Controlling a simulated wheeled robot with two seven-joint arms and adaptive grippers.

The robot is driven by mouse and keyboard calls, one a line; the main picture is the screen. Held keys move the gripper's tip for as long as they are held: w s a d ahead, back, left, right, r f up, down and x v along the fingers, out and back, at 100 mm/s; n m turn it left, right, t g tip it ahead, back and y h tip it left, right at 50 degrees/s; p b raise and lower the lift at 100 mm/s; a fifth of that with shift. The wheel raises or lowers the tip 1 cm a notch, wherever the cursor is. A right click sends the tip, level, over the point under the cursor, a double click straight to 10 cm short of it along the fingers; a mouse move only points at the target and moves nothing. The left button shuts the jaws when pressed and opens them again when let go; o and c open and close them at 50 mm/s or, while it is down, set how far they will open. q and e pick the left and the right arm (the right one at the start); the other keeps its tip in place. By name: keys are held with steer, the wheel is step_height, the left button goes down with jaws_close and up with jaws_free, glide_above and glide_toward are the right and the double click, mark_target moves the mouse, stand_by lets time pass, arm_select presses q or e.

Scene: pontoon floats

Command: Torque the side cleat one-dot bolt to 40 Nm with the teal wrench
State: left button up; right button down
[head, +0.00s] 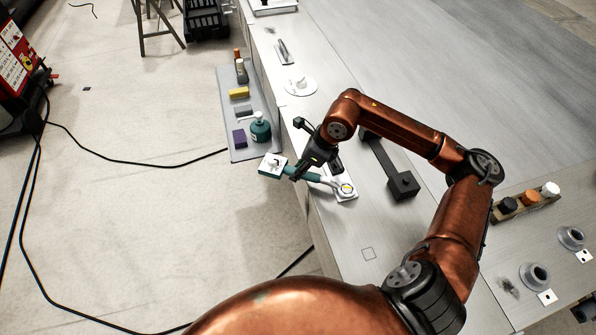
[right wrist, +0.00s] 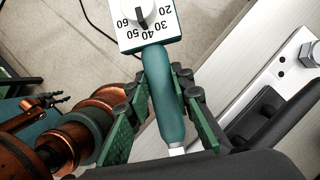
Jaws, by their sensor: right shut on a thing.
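My right gripper (head: 316,166) is shut on the teal wrench (head: 303,174) by its handle. In the right wrist view the green finger pads (right wrist: 170,95) close on both sides of the teal handle (right wrist: 168,100). The wrench's white dial box (head: 272,165) sticks out past the pontoon edge. In the right wrist view the dial (right wrist: 140,18) shows numbers from 20 to 60, its pointer near 40.
A black bar with a block (head: 403,185) lies right of the wrench. A wooden rack with coloured caps (head: 530,199) and round fittings (head: 535,277) stand at right. Cables cross the floor.

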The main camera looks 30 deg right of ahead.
steer(key=shift+w+d+r, duration=0.1)
steer(key=shift+w, duration=0.05)
steer(key=shift+w+d+m, duration=0.2)
steer(key=shift+d+m, duration=0.05)
steer(key=shift+m, duration=0.05)
steer(key=shift+b, duration=0.4)
steer(key=shift+s+a, duration=0.1)
steer(key=shift+s+a+n, duration=0.4)
steer(key=shift+a+n, duration=0.05)
steer(key=shift+n, duration=0.05)
steer(key=shift+r, duration=0.1)
steer(key=shift+r+p, duration=0.95)
steer(key=shift+r, duration=1.35)
